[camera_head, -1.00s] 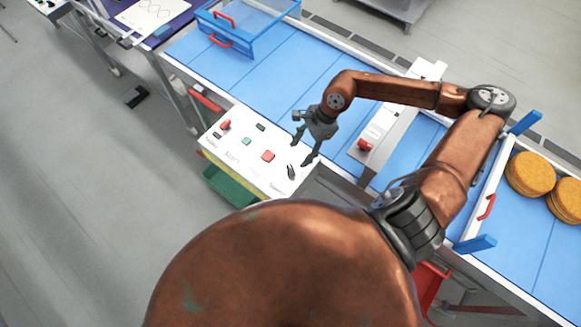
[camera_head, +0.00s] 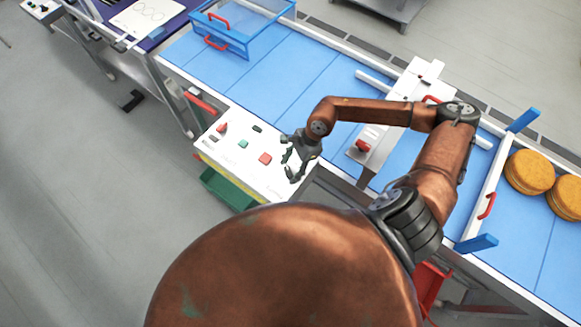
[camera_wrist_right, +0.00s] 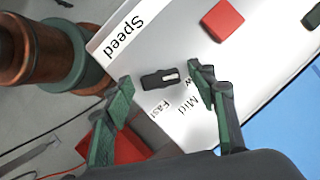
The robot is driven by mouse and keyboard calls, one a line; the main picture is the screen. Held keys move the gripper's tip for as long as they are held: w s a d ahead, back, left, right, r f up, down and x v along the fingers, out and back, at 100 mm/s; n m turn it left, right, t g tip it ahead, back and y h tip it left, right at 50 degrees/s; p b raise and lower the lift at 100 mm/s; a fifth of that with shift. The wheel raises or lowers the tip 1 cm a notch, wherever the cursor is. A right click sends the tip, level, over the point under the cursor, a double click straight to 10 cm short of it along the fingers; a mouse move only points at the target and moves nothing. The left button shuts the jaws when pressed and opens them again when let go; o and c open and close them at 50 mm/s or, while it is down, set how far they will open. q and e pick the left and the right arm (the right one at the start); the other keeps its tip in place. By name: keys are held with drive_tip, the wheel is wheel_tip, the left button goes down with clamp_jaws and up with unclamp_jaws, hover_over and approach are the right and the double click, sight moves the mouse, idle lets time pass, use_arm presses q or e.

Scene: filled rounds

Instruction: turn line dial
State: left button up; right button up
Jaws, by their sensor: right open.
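The line dial (camera_wrist_right: 160,78) is a small dark knob with a pale mark, on the white control panel (camera_head: 237,165). In the right wrist view it lies between and just beyond the fingertips of my right gripper (camera_wrist_right: 163,85), beside the printed words Speed, Mid and Fast. The gripper is open, with green-padded fingers on both sides of the dial. I cannot tell whether a finger touches it. In the head view my right gripper (camera_head: 288,167) hangs over the panel's right end and hides the dial. My left gripper is not in view.
A red button (camera_head: 265,158) sits left of the gripper, also seen in the wrist view (camera_wrist_right: 223,20). A green button (camera_head: 244,144) and a red knob (camera_head: 222,127) are further left. A blue conveyor (camera_head: 290,75) runs behind, with orange rounds (camera_head: 530,172) at right.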

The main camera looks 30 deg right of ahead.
drive_tip(key=shift+c, duration=0.4)
drive_tip(key=c, duration=1.1)
drive_tip(key=shift+m, duration=0.3)
drive_tip(key=m+t+b, duration=0.1)
drive_tip(key=m+b, duration=0.1)
drive_tip(key=shift+s+f+m, duration=0.1)
drive_tip(key=shift+m, duration=0.2)
drive_tip(key=m+t+b, duration=0.1)
drive_tip(key=m+b, duration=0.1)
drive_tip(key=shift+a+f+m+h, duration=0.1)
drive_tip(key=shift+m+h, duration=0.3)
drive_tip(key=m+t+h+b, duration=0.1)
drive_tip(key=m+b, duration=0.2)
drive_tip(key=b, duration=0.1)
drive_tip(key=shift+m, duration=0.4)
drive_tip(key=shift+s+r+m+t+h+b, duration=0.1)
drive_tip(key=shift+m+t+h+b, duration=0.1)
drive_tip(key=shift+m+b, duration=0.25)
drive_tip(key=shift+r+m+t+h+b, duration=0.1)
drive_tip(key=shift+m+h+b, duration=0.15)
drive_tip(key=shift+m, duration=0.3)
